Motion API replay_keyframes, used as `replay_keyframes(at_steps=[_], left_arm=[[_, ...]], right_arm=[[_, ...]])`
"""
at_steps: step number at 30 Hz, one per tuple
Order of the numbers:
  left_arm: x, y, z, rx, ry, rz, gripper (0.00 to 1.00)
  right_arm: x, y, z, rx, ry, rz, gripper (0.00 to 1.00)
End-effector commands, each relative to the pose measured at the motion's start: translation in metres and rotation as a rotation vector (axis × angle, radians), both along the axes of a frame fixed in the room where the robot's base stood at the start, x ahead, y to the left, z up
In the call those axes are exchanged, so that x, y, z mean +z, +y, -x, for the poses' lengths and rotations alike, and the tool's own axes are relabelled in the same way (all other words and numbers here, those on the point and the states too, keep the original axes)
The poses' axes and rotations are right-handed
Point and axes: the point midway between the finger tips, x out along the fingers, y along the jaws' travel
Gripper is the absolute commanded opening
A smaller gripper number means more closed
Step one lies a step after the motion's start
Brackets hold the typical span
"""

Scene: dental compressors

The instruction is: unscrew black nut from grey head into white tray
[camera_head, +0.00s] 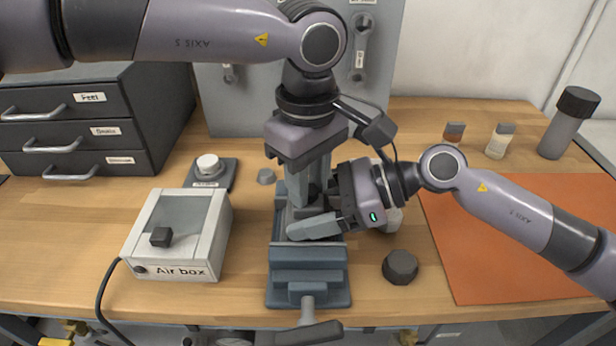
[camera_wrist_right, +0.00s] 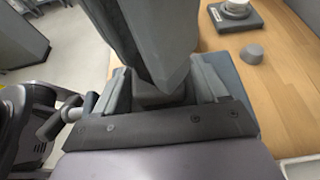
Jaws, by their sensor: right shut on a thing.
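My left gripper (camera_head: 306,190) points straight down over the grey-blue vise (camera_head: 308,270); its fingertips are partly covered by my right gripper, so I cannot tell if it is open or shut. My right gripper (camera_head: 312,214) reaches in from the right, low over the vise. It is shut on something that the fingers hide. In the right wrist view the left gripper's grey fingers (camera_wrist_right: 155,40) come down between the right fingers. I cannot make out the grey head or its nut there. A black many-sided piece (camera_head: 400,266) lies on the table right of the vise.
The Air box (camera_head: 178,268) with its cable stands at left, a white-topped button (camera_head: 208,163) behind it. A small grey cone (camera_head: 266,176) is near the vise. Drawers (camera_head: 95,130) stand back left. An orange mat (camera_head: 480,265) lies at right, bottles behind. A pale container (camera_head: 392,220) is mostly hidden behind my right gripper.

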Motion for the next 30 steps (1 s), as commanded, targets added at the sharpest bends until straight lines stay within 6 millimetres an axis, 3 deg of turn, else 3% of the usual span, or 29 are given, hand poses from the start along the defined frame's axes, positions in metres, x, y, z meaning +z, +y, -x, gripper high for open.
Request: replay_keyframes(at_steps=[7, 30], left_arm=[[0.0002, 0.0001, 0.0002, 0.181, 0.001, 0.0, 0.0], [0.001, -0.0004, 0.0001, 1.395, 0.001, 0.003, 0.0]], right_arm=[[0.0021, 0.0, -0.0012, -0.003, -0.004, -0.003, 0.0], [0.0021, -0.0001, -0.0014, -0.003, -0.004, -0.003, 0.0]])
